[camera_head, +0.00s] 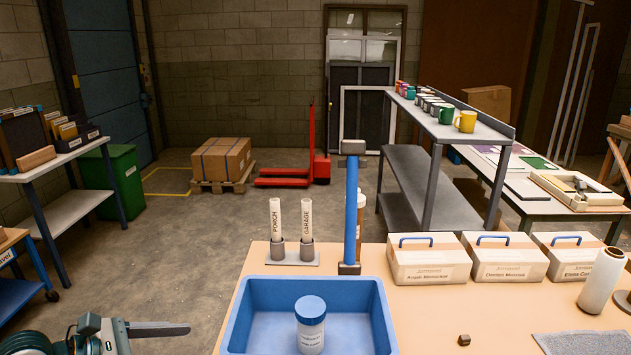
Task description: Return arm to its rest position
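A blue tray (240,310) is at the front left of the bench. A white jar with a blue lid (311,322) stands upright in the tray.
Two white tubes marked PORCH (276,218) and GARAGE (307,220) stand in a holder. Three labelled boxes (430,262) line the back right. A pale leaning cylinder (603,280) and a grey mat (585,343) are at right. A small brown block (464,340) lies mid-bench.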

